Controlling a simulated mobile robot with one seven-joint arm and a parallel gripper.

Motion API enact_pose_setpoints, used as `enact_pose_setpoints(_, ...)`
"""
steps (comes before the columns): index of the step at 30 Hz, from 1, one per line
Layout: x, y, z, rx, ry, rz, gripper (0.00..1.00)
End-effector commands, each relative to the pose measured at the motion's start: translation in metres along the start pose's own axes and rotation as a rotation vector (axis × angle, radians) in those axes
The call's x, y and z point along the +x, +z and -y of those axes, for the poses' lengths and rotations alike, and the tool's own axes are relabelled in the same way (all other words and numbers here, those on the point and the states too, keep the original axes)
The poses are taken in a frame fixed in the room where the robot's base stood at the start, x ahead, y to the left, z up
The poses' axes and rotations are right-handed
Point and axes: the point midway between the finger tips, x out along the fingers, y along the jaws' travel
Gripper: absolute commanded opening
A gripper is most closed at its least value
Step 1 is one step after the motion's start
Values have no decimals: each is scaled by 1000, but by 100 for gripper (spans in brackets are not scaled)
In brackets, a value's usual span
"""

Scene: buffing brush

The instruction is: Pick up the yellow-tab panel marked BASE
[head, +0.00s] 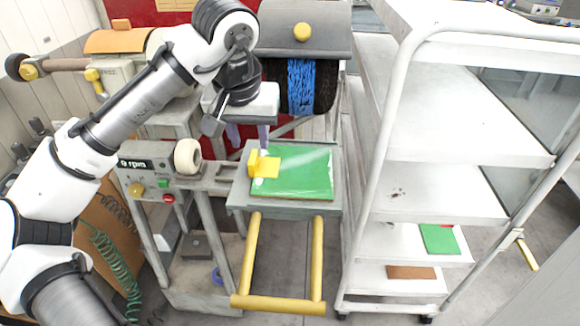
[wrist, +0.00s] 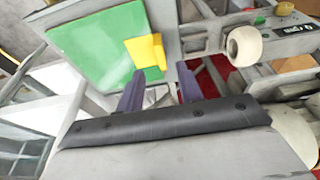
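A green panel (head: 305,175) with a yellow tab (head: 266,166) at its left edge lies on a small grey table. In the wrist view the green panel (wrist: 98,48) fills the upper left, and the yellow tab (wrist: 147,52) shows just beyond my fingertips. No BASE marking can be read. My gripper (head: 248,135) is behind the panel's back left corner in the head view, with its lower end partly hidden. In the wrist view my gripper (wrist: 159,85) has two dark purple fingers apart with nothing between them. It is open and does not appear to touch the tab.
The grey table (head: 240,192) has a yellow tube frame (head: 277,304) in front. A machine with a blue and black brush (head: 300,87) stands behind. A control box (head: 155,180) and pale roller (head: 188,156) are left. A white shelf cart (head: 440,190) holding another green panel (head: 438,239) stands right.

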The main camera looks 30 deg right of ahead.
Motion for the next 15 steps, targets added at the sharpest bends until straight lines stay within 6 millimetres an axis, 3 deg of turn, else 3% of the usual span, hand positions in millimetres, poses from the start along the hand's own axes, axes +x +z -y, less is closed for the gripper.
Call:
enact_pose_setpoints(9,42,0,2,1,1,2,36)
enact_pose_setpoints(15,51,0,1,1,2,0,36)
